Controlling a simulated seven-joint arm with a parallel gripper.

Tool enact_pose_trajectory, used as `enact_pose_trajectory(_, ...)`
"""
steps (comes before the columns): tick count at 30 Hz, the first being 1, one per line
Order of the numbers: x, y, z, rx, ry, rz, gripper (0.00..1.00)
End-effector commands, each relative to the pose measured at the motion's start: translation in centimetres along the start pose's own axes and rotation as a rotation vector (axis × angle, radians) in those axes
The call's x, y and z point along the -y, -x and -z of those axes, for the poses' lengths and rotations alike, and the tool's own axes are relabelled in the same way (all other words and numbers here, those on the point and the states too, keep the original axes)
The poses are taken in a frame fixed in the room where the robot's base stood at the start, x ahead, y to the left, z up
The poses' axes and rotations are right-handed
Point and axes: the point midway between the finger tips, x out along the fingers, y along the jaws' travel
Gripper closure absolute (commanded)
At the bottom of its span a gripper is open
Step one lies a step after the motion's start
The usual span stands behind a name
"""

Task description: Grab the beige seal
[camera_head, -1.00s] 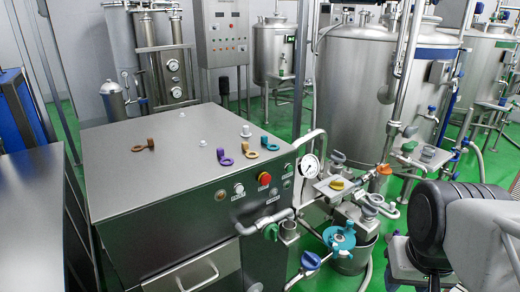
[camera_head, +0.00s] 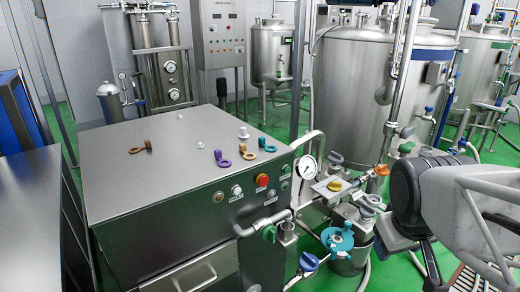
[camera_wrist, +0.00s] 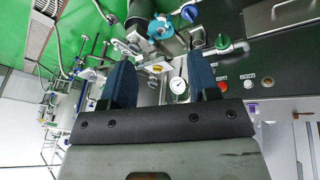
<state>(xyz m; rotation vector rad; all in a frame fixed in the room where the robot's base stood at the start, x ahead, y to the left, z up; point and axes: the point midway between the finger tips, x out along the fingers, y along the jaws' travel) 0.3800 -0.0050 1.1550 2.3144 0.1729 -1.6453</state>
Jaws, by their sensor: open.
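The beige seal (camera_head: 267,146), a small tan ring with a tab, lies on the steel cabinet top (camera_head: 165,175) near its right edge. I cannot make out the beige seal in the wrist view.
Pipes with a pressure gauge (camera_head: 307,167), a yellow-handled valve (camera_head: 335,185) and a teal fitting (camera_head: 338,238) stand between my arm and the cabinet. Buttons (camera_head: 262,180) line the cabinet's front. Small white knobs (camera_head: 244,132) stand on top. Much of the top is bare.

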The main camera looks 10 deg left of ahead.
Motion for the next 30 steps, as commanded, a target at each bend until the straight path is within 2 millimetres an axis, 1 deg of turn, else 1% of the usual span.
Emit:
enact_pose_trajectory(1, -0.4, -0.3, 1.9, -0.023, 0.084, -0.02, 0.45)
enact_pose_trajectory(2, -0.6, -0.5, 3.0, -0.038, 0.142, -0.034, 0.45)
enact_pose_trajectory(7, -1.5, -1.5, 10.1, -0.131, 0.498, -0.13, 0.45)
enact_pose_trajectory(8, -1.6, -1.8, 11.3, -0.146, 0.561, -0.147, 0.45)
enact_pose_trajectory(9, -1.6, -2.0, 13.1, -0.166, 0.646, -0.172, 0.45)
enact_pose_trajectory(11, -1.6, -2.5, 15.6, -0.196, 0.776, -0.211, 0.45)
enact_pose_trajectory(12, -1.4, -2.9, 17.3, -0.214, 0.863, -0.237, 0.45)
enact_pose_trajectory(14, -1.1, -3.3, 19.8, -0.243, 0.991, -0.279, 0.45)
enact_pose_trajectory(15, -0.8, -3.7, 21.4, -0.26, 1.078, -0.306, 0.45)
enact_pose_trajectory(17, -0.3, -4.3, 23.9, -0.286, 1.208, -0.351, 0.45)
enact_pose_trajectory(18, 0.1, -4.7, 25.5, -0.303, 1.294, -0.381, 0.45)
enact_pose_trajectory(20, 0.9, -5.2, 27.9, -0.33, 1.423, -0.429, 0.45)
enact_pose_trajectory(21, 1.5, -5.8, 29.4, -0.346, 1.508, -0.461, 0.45)
enact_pose_trajectory(23, 2.5, -6.4, 31.6, -0.371, 1.637, -0.513, 0.45)
enact_pose_trajectory(24, 3.3, -6.9, 33.1, -0.388, 1.721, -0.549, 0.45)
enact_pose_trajectory(26, 4.5, -7.6, 35.2, -0.413, 1.847, -0.605, 0.45)
enact_pose_trajectory(27, 5.4, -8.1, 36.6, -0.43, 1.93, -0.645, 0.45)
enact_pose_trajectory(30, 7.9, -9.4, 39.7, -0.473, 2.135, -0.751, 0.45)
